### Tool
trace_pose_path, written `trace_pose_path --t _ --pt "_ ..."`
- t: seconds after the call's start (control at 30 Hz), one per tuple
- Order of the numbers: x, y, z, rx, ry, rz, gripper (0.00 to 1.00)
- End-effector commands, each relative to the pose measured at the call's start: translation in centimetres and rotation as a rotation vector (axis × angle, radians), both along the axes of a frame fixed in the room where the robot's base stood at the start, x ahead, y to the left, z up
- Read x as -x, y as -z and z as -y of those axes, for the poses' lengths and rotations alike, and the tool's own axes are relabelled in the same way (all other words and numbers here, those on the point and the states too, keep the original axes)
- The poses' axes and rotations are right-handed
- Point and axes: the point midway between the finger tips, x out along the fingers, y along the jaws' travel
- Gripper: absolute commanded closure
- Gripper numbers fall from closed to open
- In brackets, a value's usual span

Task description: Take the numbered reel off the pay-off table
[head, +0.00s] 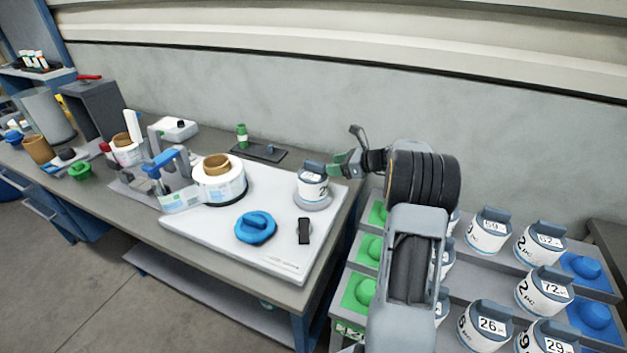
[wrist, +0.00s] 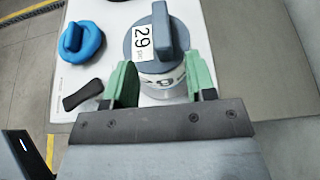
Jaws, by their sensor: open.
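The numbered reel (head: 312,184) is white with a grey top and a raised grey grip bar. It stands upright on a round grey pay-off table (head: 314,203) at the right end of a white board. In the wrist view the reel (wrist: 160,66) shows the number 29 on its top label. My gripper (head: 342,165) is open, just right of the reel in the head view. In the wrist view its two green fingers (wrist: 162,84) lie either side of the reel's near side, with nothing clamped. I cannot tell whether either finger touches it.
A blue knobbed cap (head: 256,228) and a small black part (head: 304,231) lie on the white board (head: 205,240). A large white roll (head: 222,186) stands left. A stepped rack at right holds several numbered reels (head: 487,230), green knobs (head: 366,290) and blue knobs (head: 594,314).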

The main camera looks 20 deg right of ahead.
Motion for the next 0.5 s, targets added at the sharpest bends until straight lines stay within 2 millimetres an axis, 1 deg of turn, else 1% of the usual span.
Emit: trace_pose_path --t 0.17,0.5 --pt "-0.5 0.2 -0.5 -0.001 -0.002 -0.001 0.49" --pt "-3.5 1.7 -3.0 0.0 -0.004 -0.002 0.49"
